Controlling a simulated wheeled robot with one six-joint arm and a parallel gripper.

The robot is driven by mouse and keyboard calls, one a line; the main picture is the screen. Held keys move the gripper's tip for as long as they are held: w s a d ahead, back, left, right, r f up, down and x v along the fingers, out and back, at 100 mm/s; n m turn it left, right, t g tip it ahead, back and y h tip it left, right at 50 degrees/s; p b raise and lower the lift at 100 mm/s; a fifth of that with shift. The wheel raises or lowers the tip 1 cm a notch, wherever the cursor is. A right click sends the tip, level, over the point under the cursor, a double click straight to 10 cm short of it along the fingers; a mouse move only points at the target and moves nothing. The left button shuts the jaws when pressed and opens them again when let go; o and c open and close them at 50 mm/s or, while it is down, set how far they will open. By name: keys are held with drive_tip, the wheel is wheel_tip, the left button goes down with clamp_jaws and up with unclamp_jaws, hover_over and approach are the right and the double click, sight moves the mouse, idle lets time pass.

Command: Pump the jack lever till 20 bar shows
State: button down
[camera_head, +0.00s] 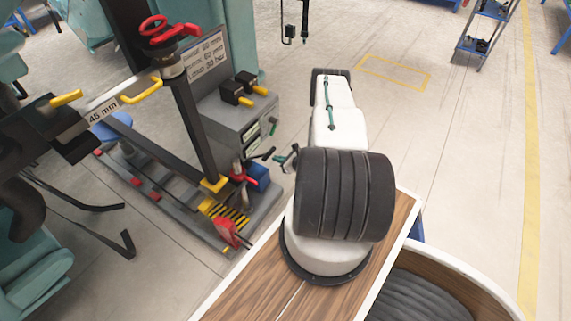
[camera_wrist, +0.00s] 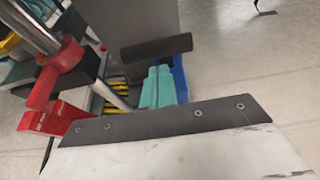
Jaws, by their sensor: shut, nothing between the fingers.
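The red jack (camera_head: 238,172) stands on the floor frame beside a blue box, and its red body and silver rod also show at the left of the wrist view (camera_wrist: 60,70). A black lever grip (camera_head: 265,155) sticks out toward my gripper; in the wrist view a black grip (camera_wrist: 157,48) lies across just beyond the fingertips. My gripper (camera_head: 284,160) is shut and empty, right of the jack; its teal fingers (camera_wrist: 158,84) show together in the wrist view. I cannot tell whether they touch the grip. No readable pressure display shows.
A grey cabinet (camera_head: 222,120) with a printed sign and yellow-handled switches stands behind the jack. A dark post with a red handwheel (camera_head: 168,32) and a "45 mm" plate (camera_head: 103,111) rise at the left. A second red part (camera_head: 228,232) lies near the striped plate.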

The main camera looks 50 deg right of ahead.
drive_tip(key=shift+w+r, duration=0.15)
drive_tip(key=shift+w, duration=0.2)
drive_tip(key=shift+g, duration=0.5)
drive_tip(key=shift+w+a+r, duration=0.15)
drive_tip(key=shift+w+r, duration=1.4)
drive_tip(key=shift+r, duration=0.3)
